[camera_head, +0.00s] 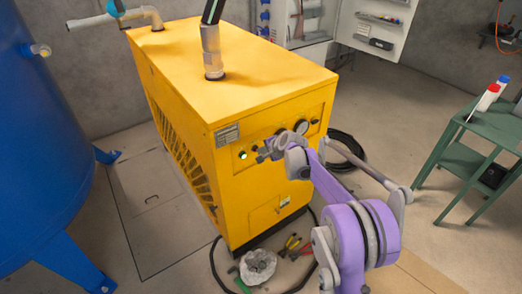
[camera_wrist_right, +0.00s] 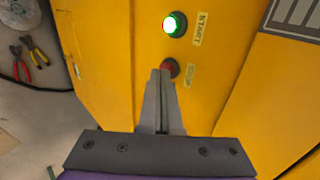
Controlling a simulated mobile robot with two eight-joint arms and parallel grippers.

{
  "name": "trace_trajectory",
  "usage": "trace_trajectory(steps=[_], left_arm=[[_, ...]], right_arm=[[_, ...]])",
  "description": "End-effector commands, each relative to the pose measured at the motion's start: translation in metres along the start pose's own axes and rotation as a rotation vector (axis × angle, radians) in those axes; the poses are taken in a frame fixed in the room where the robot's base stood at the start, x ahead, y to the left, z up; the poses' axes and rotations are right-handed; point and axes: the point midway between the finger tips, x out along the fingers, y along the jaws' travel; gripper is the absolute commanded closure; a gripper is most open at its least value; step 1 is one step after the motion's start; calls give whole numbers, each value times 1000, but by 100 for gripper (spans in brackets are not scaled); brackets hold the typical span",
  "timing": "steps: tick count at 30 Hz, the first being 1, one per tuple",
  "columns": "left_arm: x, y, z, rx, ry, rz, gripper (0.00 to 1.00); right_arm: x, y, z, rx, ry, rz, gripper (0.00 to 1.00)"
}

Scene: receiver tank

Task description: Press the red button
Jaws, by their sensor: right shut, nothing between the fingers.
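The red button (camera_wrist_right: 172,68) is on the yellow cabinet's front panel in the right wrist view, next to a label that appears to read STOP. My right gripper (camera_wrist_right: 160,74) is shut and empty. Its fingertips overlap the red button's lower left part in that view; I cannot tell whether they touch it. A lit green button (camera_wrist_right: 175,24) with a START label sits just above it. In the head view my right gripper (camera_head: 261,154) is at the panel, right of the green button (camera_head: 242,155), and the red button is not clearly visible there. My left gripper is not in view.
The yellow cabinet (camera_head: 225,90) has pipes on top and round gauges (camera_head: 302,127) on its front. Pliers (camera_head: 291,242), a rag (camera_head: 257,266) and a black hose lie on the floor before it. A blue tank (camera_head: 40,130) stands left, a green table (camera_head: 490,130) right.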

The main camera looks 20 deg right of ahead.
Motion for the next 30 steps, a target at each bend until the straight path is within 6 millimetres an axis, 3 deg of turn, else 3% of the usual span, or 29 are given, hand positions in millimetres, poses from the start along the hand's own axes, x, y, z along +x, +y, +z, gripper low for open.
trace_trajectory(steps=[30], left_arm=[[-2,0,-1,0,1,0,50]], right_arm=[[19,-17,1,-1,-1,-3,100]])
